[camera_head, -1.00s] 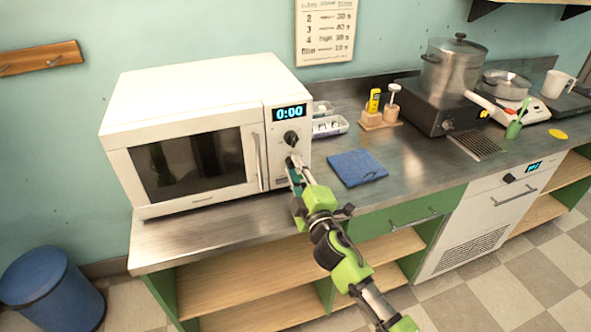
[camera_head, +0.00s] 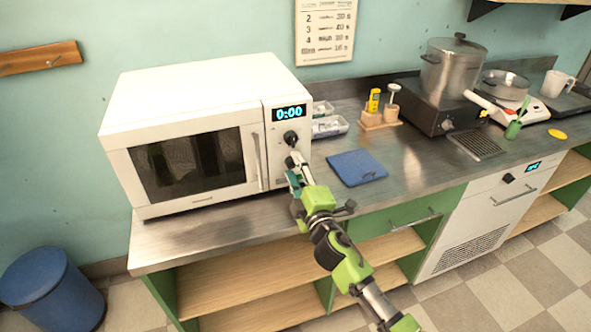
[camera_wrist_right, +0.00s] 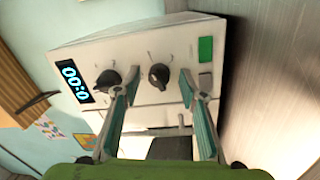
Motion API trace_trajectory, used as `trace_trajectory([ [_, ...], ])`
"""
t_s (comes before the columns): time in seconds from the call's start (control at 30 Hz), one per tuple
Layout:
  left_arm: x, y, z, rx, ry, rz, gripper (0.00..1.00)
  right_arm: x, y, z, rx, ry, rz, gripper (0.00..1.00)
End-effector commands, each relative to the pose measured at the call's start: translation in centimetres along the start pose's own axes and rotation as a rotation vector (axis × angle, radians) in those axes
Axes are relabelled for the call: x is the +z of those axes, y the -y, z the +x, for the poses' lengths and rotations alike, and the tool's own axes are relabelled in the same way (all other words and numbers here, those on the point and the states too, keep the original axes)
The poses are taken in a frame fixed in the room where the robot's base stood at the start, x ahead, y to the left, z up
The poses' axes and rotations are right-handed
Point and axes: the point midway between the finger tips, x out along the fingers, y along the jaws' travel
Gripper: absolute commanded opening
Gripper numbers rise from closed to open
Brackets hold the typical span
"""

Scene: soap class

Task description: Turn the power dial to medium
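The white microwave (camera_head: 190,90) stands on the counter, its display (camera_head: 289,113) reading 0:00. Its upper black dial (camera_head: 291,138) is clear in the head view. In the wrist view the panel appears turned sideways, with the upper dial (camera_wrist_right: 108,80) near the display and the lower dial (camera_wrist_right: 159,76) beside it. I cannot read which dial is for power. My right gripper (camera_head: 294,168) is at the panel, largely hiding the lower dial in the head view. In the wrist view its fingers (camera_wrist_right: 158,80) are apart, one on either side of the lower dial; contact is unclear.
A green button (camera_wrist_right: 205,50) lies beyond the lower dial on the panel. A blue cloth (camera_head: 357,167) lies on the counter right of my arm. The microwave door handle (camera_head: 257,160) is close to the panel's left. A pot (camera_head: 452,70) stands farther right.

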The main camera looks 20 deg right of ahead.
Motion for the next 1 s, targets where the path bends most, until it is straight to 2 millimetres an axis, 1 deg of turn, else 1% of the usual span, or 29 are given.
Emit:
trace_trajectory([
  [0.23, 0.1, 0.1, 0.0, -0.001, 0.001, 0.0, 0.4, 0.0, 0.0, 0.0, 0.0, 0.001, 0.001, 0.38],
  [0.37, 0.1, 0.1, 0.0, -0.002, 0.001, -0.001, 0.4, 0.0, 0.0, -0.9, 0.0, 0.001, 0.001, 0.38],
  [0.47, 0.1, 0.1, 0.0, -0.001, 0.001, -0.001, 0.4, 0.1, 0.1, -2.4, -0.001, 0.001, 0.0, 0.38],
  [0.7, 0.0, 0.1, 0.0, -0.001, 0.0, 0.0, 0.4, 0.0, 0.1, -7.4, -0.003, 0.001, 0.003, 0.38],
  [0.8, 0.0, 0.1, 0.0, -0.001, 0.0, 0.0, 0.4, 0.1, 0.1, -9.2, -0.002, 0.002, 0.001, 0.38],
  [0.9, 0.0, 0.1, 0.0, -0.001, 0.0, 0.0, 0.4, 0.0, 0.1, -10.6, -0.002, 0.001, 0.002, 0.38],
  [1.0, 0.0, 0.1, 0.0, -0.001, 0.0, 0.0, 0.4, 0.0, 0.1, -11.5, -0.001, 0.001, 0.001, 0.38],
])
